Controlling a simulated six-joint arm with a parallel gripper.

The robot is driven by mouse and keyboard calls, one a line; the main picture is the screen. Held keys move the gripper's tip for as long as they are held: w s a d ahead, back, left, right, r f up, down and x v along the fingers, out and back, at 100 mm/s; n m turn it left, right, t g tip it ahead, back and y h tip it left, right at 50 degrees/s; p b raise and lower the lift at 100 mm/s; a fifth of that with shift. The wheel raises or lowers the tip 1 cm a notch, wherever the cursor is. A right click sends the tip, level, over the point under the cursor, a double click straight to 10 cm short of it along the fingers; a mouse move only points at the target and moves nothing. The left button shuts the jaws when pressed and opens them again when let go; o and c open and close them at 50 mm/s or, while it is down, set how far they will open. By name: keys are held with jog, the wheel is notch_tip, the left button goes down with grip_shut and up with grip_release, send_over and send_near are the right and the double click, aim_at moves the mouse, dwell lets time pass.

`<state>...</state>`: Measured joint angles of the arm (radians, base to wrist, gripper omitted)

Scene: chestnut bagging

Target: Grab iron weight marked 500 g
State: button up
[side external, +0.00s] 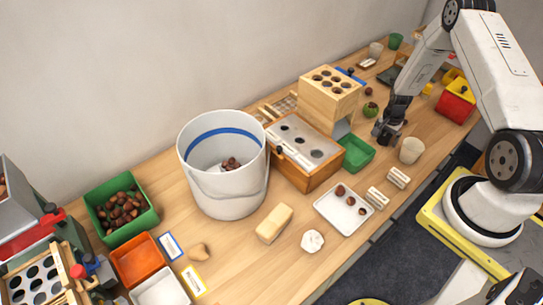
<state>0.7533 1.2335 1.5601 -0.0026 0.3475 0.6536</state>
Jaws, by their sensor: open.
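I cannot make out an iron weight marked 500 g for certain; no such marking can be read at this size. Dark shapes stand behind my gripper, partly hidden by my arm.
A wooden box (306,178), a white bucket (222,185) and a white tray with chestnuts (334,218) lie further left. Red and yellow bins (456,101) stand right.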

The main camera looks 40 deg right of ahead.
jog(key=shift+c, duration=0.2)
grip_shut()
jog(key=shift+r, duration=0.15)
dwell(0.4)
jog(key=shift+r, duration=0.7)
jog(key=s+a+r, duration=0.8)
jog(key=s+r, duration=0.3)
jog(key=shift+s+r, duration=0.2)
dwell(0.4)
